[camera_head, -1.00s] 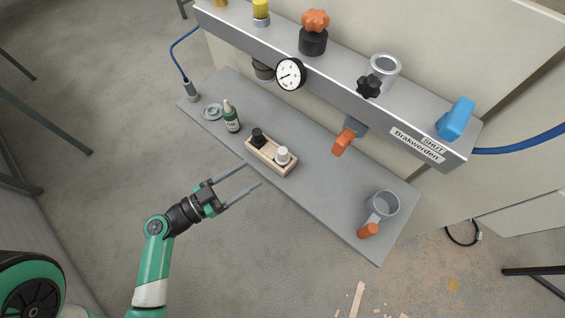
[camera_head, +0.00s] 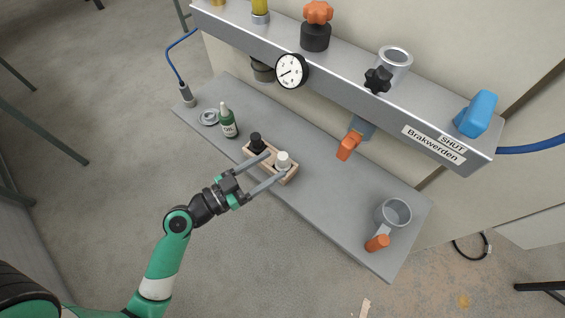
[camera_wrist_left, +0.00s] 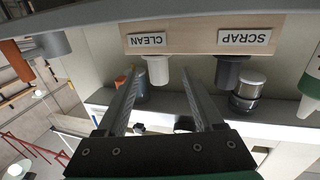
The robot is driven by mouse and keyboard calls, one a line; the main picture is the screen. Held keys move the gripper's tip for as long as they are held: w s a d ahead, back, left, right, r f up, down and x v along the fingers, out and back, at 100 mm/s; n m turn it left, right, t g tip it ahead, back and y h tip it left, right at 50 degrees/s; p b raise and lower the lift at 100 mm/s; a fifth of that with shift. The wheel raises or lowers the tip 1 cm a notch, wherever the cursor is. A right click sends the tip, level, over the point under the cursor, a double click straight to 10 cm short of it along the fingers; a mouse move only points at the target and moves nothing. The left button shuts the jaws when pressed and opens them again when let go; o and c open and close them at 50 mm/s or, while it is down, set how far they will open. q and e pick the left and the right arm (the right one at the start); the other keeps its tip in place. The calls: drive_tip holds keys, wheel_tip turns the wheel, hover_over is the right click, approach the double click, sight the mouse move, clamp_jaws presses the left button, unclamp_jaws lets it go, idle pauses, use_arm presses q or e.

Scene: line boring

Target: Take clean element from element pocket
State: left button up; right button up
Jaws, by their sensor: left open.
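The white clean element (camera_head: 283,159) stands upright in the wooden block (camera_head: 290,178) on the grey shelf. In the left wrist view the clean element (camera_wrist_left: 158,70) shows beside the CLEAN label (camera_wrist_left: 147,40). My left gripper (camera_head: 276,165) is open, its two fingers reaching to the block with the white element between or just beyond their tips. Contact cannot be told. A black element (camera_head: 256,142) stands in the block's other pocket, by the SCRAP label (camera_wrist_left: 245,38) in the wrist view. My right gripper is not in view.
A green oil bottle (camera_head: 228,124) and a metal ring (camera_head: 209,117) stand left of the block. The steel beam with gauge (camera_head: 291,71) and orange-handled valve (camera_head: 348,146) overhangs behind.

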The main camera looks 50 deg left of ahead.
sight(283, 159)
use_arm(q)
drive_tip(key=w, duration=0.3)
drive_tip(key=w+p, duration=0.1)
drive_tip(key=shift+w+d+r, duration=0.2)
drive_tip(key=shift+d, duration=0.15)
drive_tip(key=shift+c, duration=0.3)
clamp_jaws()
